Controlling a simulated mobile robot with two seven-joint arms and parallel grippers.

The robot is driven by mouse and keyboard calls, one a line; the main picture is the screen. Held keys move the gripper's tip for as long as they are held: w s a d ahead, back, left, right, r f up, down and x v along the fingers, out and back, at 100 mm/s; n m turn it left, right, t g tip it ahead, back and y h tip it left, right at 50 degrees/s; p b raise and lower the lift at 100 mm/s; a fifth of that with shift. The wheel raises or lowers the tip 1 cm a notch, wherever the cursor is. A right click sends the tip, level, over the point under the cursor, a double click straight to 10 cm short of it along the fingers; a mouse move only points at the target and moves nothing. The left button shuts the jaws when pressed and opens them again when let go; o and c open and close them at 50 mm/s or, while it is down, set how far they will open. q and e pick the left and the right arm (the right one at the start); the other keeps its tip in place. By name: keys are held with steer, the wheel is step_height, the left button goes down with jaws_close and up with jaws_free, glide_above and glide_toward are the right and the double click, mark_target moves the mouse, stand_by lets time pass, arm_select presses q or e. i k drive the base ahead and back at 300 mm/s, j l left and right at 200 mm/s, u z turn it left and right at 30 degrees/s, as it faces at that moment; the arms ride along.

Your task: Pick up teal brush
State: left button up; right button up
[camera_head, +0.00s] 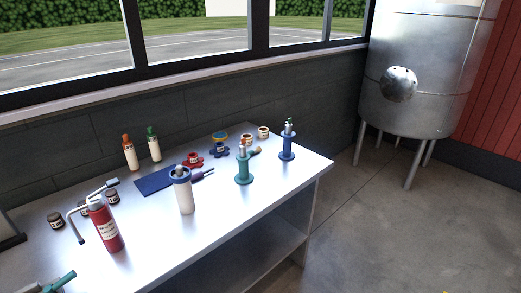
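A teal-green handle-shaped thing (60,281) lies at the bottom left corner of the metal table (250,215). It is cut off by the picture's edge, and I cannot tell for sure whether it is a brush. A teal holder (243,170) with a round base stands upright near the table's right part, with small tips showing at its top. A blue holder (287,146) stands to its right. Neither of my grippers is in view.
A red bottle (105,228), a bent grey tool (74,225), a white blue-topped container (185,195), a blue mat (154,181), two bottles (154,145) and several small jars (55,220) stand about. The front right tabletop is clear. A steel tank (408,85) stands beyond.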

mark_target(256, 150)
steer(key=i+l, duration=0.7)
steer(key=l+z, duration=0.05)
